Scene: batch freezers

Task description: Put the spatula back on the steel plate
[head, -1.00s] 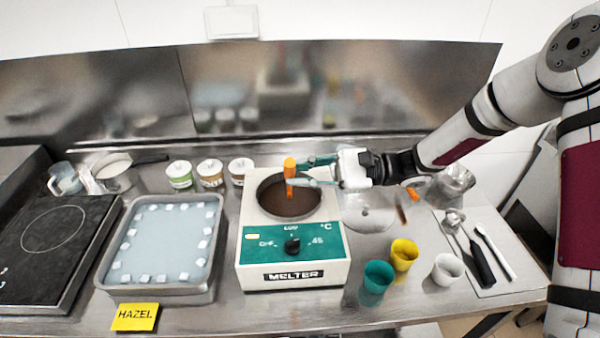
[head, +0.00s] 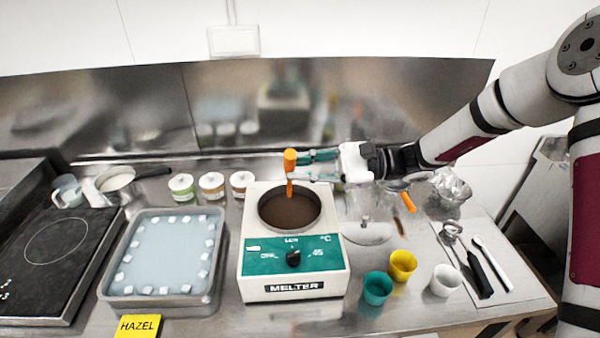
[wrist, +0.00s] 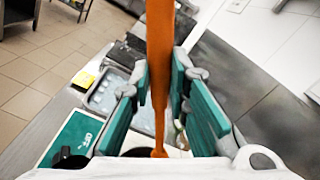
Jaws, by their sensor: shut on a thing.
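My gripper (head: 312,167) is shut on the orange spatula (head: 290,172), which it holds upright above the melter's brown-filled pot. In the wrist view the spatula (wrist: 160,60) runs between the green finger pads of my gripper (wrist: 160,100). Its lower end shows against the pot; I cannot tell whether it touches the brown content. The steel plate (head: 510,300) lies at the right of the table, with a black-handled tool (head: 478,272) and a white tool (head: 492,255) on it.
The melter (head: 292,288) stands mid-table below my gripper. A metal jug (head: 450,190) stands behind the plate. A tray (head: 108,290) is at left.

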